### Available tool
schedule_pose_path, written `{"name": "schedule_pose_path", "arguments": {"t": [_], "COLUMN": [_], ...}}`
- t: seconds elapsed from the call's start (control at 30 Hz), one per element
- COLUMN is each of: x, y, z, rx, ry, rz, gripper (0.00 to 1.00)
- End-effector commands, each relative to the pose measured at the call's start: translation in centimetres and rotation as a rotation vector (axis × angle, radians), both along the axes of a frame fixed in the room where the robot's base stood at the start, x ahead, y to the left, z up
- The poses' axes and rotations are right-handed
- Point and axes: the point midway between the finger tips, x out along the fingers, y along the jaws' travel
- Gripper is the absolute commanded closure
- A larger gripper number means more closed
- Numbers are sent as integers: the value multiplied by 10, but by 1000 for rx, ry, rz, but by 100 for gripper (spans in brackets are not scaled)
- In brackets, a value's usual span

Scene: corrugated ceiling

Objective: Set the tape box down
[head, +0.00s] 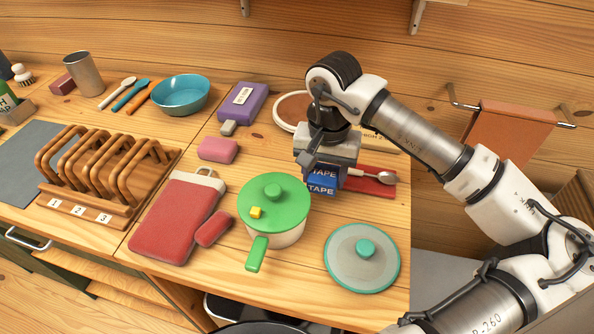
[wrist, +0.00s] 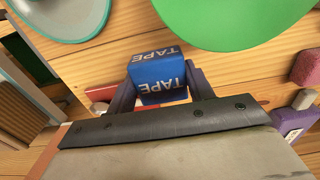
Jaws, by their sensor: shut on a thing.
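The tape box (head: 321,183) is a small blue box with white TAPE lettering. My gripper (head: 318,170) points down at the right part of the counter and is shut on it. In the wrist view the tape box (wrist: 158,78) sits between the two dark fingers of my gripper (wrist: 160,92), with wood counter showing beyond it. I cannot tell whether its underside touches the counter. It is beside the red mat (head: 372,182), which carries a spoon (head: 383,177), and behind and right of the green-lidded pot (head: 273,200).
A glass lid (head: 345,272) with a teal knob lies in front. A wooden rack (head: 105,175) stands farther left. Bare counter (head: 335,215) shows between pot and lid.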

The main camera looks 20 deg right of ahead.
Motion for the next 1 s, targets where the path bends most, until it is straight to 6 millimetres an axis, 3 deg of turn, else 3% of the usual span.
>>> {"name": "schedule_pose_path", "arguments": {"t": [0.1, 0.53, 0.97, 1.0], "x": [10, 29, 30, 30], "y": [16, 44, 44, 44], "z": [-7, -31, -40, -39], "rx": [1, 1, -2, -1], "ry": [0, 0, -1, 0], "rz": [3, 1, -1, -1], "gripper": [70, 70, 70, 45]}}
